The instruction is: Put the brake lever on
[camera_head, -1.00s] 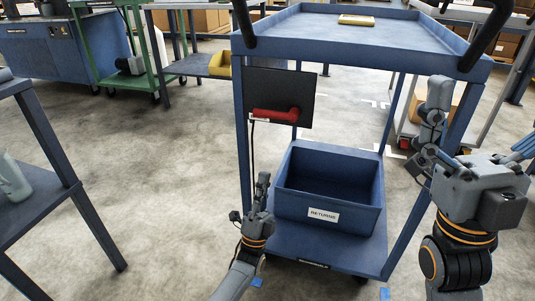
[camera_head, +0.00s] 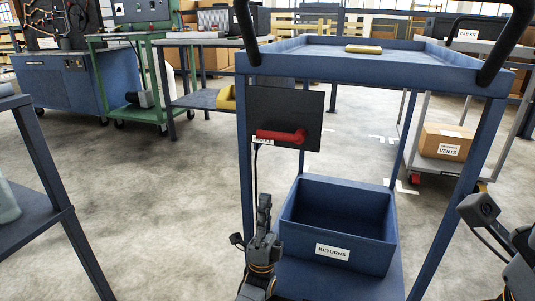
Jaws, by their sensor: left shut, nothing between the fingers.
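The red brake lever (camera_head: 280,136) is on a dark panel (camera_head: 310,108) at the left front of the blue trolley (camera_head: 370,66). Its handle lies about level, with the thicker round end at the right. A small white label shows partly below its left end. My left gripper (camera_head: 264,203) points upward below the panel, in front of the trolley's left side. It is shut and empty, apart from the lever. My right arm shows only in part at the right edge; its gripper fingers cannot be made out.
A blue bin (camera_head: 334,251) marked RETURNS stands on the trolley's lower shelf. A yellow item (camera_head: 363,49) lies on the top tray. A blue-framed bench (camera_head: 50,170) stands at the left. A cart with a cardboard box (camera_head: 446,141) is at the right. Floor between is clear.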

